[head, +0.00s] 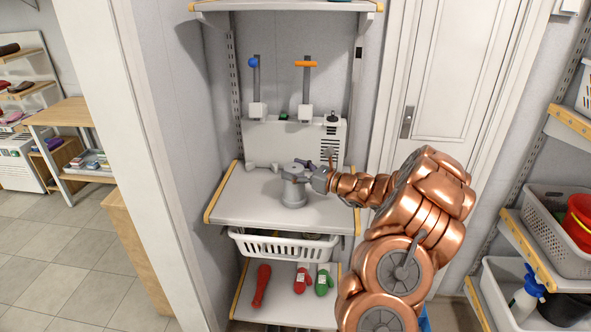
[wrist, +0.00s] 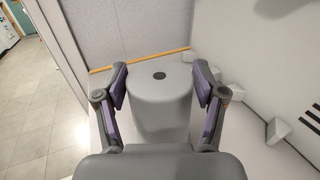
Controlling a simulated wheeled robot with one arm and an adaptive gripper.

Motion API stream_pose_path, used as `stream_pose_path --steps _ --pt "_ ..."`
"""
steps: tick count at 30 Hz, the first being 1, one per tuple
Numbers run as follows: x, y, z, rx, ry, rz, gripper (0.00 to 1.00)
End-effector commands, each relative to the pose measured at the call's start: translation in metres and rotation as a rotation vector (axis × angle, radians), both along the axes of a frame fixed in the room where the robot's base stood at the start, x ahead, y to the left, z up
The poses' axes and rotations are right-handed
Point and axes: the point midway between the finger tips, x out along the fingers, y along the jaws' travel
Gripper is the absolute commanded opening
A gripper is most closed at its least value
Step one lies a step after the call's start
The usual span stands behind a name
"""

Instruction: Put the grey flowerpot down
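The grey flowerpot (head: 293,191) is at the middle shelf board (head: 240,206), near its centre. My gripper (head: 300,169) reaches in from the right at the pot's upper part. In the wrist view the pot (wrist: 160,105) fills the space between the two purple-padded fingers (wrist: 160,88). The pads look to be against its sides. A flat end with a dark round hole shows at the pot's top, so it looks upside down. Its lower edge is hidden behind my gripper's palm in the wrist view. I cannot tell whether it touches the board.
Small light-grey pieces (head: 262,167) stand at the board's back, before a white panel (head: 265,138). The board's left and front right are bare. A white basket (head: 283,247) hangs below. Red and green mittens (head: 322,281) lie on the lower shelf. A side wall closes the left.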

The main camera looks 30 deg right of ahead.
Motion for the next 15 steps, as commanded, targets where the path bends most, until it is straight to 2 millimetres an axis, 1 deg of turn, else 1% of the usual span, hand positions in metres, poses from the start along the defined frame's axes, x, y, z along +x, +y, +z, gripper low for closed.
stream_pose_path --steps 1,4,15 --pt "0.0000 -0.0001 0.0001 0.000 0.000 0.000 0.78" --pt "0.0001 0.0000 0.0001 0.000 0.000 0.000 0.89" --pt "0.0000 0.0001 0.0019 0.000 0.001 0.000 0.89"
